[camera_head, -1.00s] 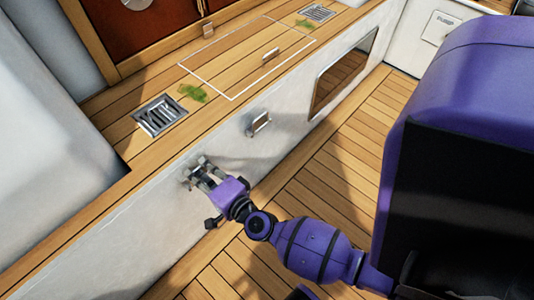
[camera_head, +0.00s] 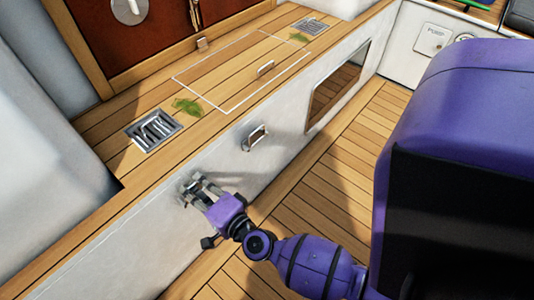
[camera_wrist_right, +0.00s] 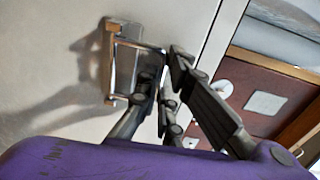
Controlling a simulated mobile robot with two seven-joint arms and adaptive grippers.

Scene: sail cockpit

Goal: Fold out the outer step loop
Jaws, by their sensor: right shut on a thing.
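A metal step loop sits on the white cockpit side wall at the tip of my right gripper (camera_head: 196,186). In the right wrist view the loop (camera_wrist_right: 112,65) is a shiny rectangular frame on a mount, standing out from the wall. My right gripper (camera_wrist_right: 160,85) is shut on the loop's outer part there. Its fingers hide part of the loop in both views. A second metal step loop (camera_head: 256,138) is on the same wall, farther right, with nothing touching it. My left gripper is not in view.
Above the wall is a teak ledge with a metal drain grate (camera_head: 154,131), a green leaf (camera_head: 187,107) and a white-outlined hatch (camera_head: 235,75) with a small handle. A dark window (camera_head: 338,92) is farther along the wall. The teak floor (camera_head: 310,190) beside it is clear.

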